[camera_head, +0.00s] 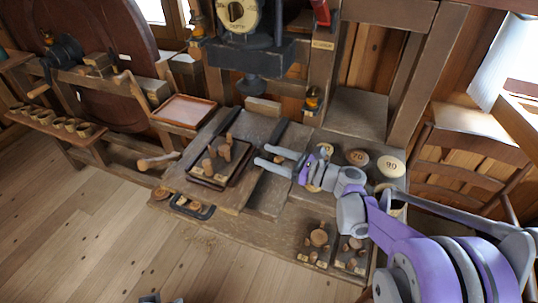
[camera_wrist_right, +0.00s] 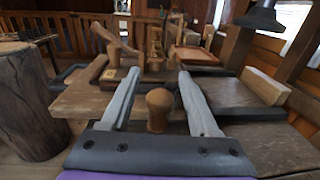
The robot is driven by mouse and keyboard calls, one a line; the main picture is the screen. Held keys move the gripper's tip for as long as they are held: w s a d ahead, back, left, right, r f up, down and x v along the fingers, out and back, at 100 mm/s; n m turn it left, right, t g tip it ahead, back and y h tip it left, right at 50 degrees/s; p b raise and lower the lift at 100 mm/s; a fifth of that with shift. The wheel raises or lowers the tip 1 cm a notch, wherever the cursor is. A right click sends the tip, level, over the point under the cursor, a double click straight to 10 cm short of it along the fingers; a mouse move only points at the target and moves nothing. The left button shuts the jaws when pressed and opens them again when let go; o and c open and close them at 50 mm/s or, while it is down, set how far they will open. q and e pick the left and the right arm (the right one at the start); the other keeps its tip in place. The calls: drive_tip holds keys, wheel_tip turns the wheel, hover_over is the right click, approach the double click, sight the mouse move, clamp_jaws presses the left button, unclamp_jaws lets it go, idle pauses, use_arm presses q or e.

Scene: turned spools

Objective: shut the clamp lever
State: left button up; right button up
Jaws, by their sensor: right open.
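My right gripper (camera_head: 262,155) reaches in from the right over the wooden bench, fingers pointing left and apart, with nothing held. In the right wrist view its fingertips (camera_wrist_right: 159,72) stand either side of a turned wooden knob (camera_wrist_right: 160,108); I cannot tell its exact depth. Ahead is a dark-framed board (camera_head: 229,179) with wooden pegs. A slanted wooden lever-like bar (camera_wrist_right: 113,40) rises at left of the wrist view, probably the clamp lever; it seems to match the slanted wooden piece (camera_head: 228,139) on the board. Grey tips at the bottom edge may be my left gripper (camera_head: 161,299).
A dark press (camera_head: 250,55) stands behind the bench. A reddish tray (camera_head: 185,110) lies back left. Small boards with wooden pegs (camera_head: 318,238) lie at the bench's front right. A chair (camera_head: 465,150) stands at the right. The floor (camera_head: 80,220) at the left front is clear.

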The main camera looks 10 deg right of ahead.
drive_tip(key=shift+a, duration=0.1)
clamp_jaws()
idle(0.3)
idle(1.1)
